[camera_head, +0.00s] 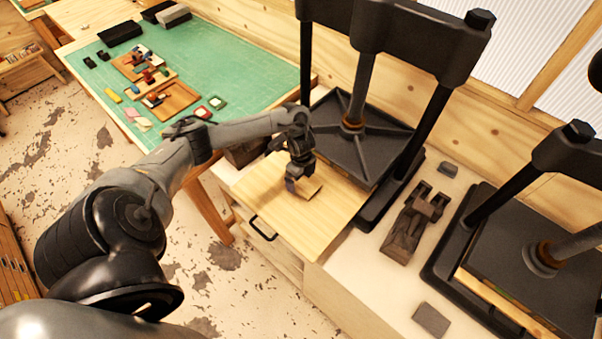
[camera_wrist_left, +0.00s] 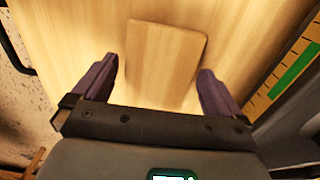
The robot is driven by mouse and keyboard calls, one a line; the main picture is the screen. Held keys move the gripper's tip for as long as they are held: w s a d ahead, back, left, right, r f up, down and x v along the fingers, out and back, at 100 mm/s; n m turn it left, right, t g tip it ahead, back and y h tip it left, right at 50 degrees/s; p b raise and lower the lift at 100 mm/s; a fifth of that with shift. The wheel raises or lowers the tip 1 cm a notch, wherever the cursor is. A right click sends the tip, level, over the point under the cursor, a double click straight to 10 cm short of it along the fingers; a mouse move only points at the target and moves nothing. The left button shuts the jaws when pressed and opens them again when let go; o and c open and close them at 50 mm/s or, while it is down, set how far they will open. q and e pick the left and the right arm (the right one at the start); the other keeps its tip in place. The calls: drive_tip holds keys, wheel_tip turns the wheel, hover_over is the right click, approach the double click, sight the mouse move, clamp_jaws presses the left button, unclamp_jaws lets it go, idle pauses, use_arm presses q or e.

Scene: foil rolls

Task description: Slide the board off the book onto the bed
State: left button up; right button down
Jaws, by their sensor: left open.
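A large pale wooden board (camera_head: 325,222) lies in front of the near black press and reaches towards its bed (camera_head: 385,195). It fills most of the left wrist view (camera_wrist_left: 75,35). A small tan rectangular block (camera_wrist_left: 165,62) lies on it. My left gripper (camera_head: 300,188) is over the board with its fingers pointing down. In the left wrist view its fingers (camera_wrist_left: 160,75) are open on either side of the small block, with gaps visible. I cannot make out a separate book under the board. My right gripper is not in view.
The press platen (camera_head: 350,122) and posts stand close behind the board. A black handle (camera_head: 262,230) is at its front left edge. A dark clamp-like tool (camera_head: 412,220) and a grey block (camera_head: 431,319) lie on the bench. A second press (camera_head: 540,255) stands at right.

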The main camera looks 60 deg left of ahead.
use_arm(q)
drive_tip(key=shift+f, duration=0.25)
drive_tip(key=shift+c, duration=0.2)
drive_tip(key=c, duration=0.9)
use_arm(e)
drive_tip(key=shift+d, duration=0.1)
use_arm(q)
drive_tip(key=shift+d, duration=0.15)
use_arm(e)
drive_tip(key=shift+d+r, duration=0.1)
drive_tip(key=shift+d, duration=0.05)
